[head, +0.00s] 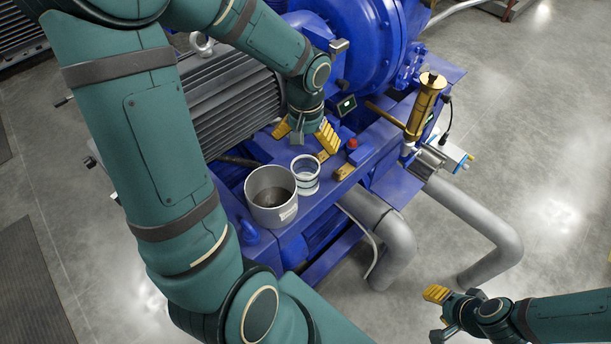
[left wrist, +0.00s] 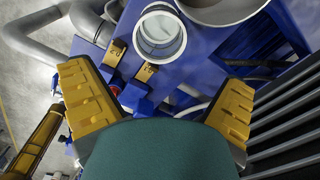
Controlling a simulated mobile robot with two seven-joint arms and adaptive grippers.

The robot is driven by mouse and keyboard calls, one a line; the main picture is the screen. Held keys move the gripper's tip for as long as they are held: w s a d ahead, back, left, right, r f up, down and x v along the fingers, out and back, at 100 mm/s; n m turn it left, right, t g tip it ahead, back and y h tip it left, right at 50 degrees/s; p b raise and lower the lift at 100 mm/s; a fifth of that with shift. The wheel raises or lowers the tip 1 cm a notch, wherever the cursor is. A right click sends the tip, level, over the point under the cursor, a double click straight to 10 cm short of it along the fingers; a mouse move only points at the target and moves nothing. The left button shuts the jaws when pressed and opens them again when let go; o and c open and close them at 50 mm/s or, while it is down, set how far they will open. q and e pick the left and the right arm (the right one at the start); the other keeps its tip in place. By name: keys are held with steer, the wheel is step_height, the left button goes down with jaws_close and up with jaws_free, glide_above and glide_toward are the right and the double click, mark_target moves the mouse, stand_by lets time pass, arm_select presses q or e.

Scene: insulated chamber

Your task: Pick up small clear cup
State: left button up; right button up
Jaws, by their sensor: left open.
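The small clear cup (head: 305,174) stands upright on the blue machine base, right beside a larger grey metal pot. In the left wrist view the clear cup (left wrist: 160,32) shows near the top, between and beyond the fingertips. My left gripper (head: 305,134) is open and empty, behind the cup in the head view and apart from it. Its yellow finger pads (left wrist: 158,100) stand wide apart in the left wrist view. My right gripper (head: 440,314) is at the lower right over the floor, far from the cup; its finger gap does not show clearly.
The grey pot (head: 271,196) stands close to the cup's left. Brass blocks (head: 344,172) and a red button (head: 352,143) are to its right. A brass cylinder (head: 426,106) rises farther right. The ribbed grey motor (head: 232,108) is behind. Grey pipes (head: 385,240) run in front.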

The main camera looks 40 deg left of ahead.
mark_target(305, 167)
arm_select(q)
steer(key=shift+s+f+b, duration=0.15)
steer(key=shift+f+b, duration=0.5)
steer(key=shift+f, duration=3.85)
steer(key=c, duration=1.1)
